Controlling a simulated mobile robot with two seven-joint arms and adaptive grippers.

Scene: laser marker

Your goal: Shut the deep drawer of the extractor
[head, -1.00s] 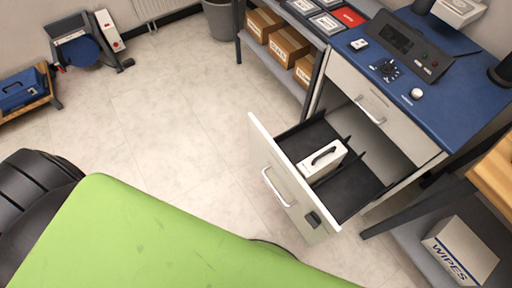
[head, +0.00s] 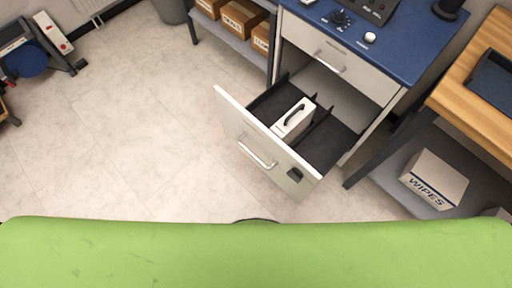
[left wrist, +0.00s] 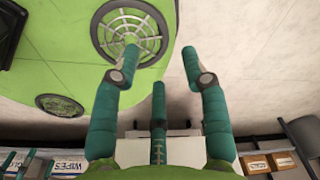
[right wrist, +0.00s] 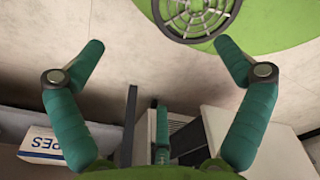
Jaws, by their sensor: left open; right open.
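The deep drawer (head: 232,122) of the extractor stands pulled far out below the blue-topped cabinet (head: 405,40) in the head view. Its pale front has a silver handle (head: 258,154) and a dark latch. Inside, black dividers flank a white box (head: 294,120) with a dark handle. A shallower drawer (head: 334,60) above it is shut. My left gripper (left wrist: 158,62) is open and empty in the left wrist view. My right gripper (right wrist: 158,58) is open and empty in the right wrist view. Neither gripper shows in the head view.
A wooden-topped bench (head: 470,90) with a wipes box (head: 434,180) on its lower shelf stands right of the drawer. A shelf with cardboard boxes (head: 241,18) is behind. The floor (head: 130,130) left of the drawer is clear. My green base fills the bottom.

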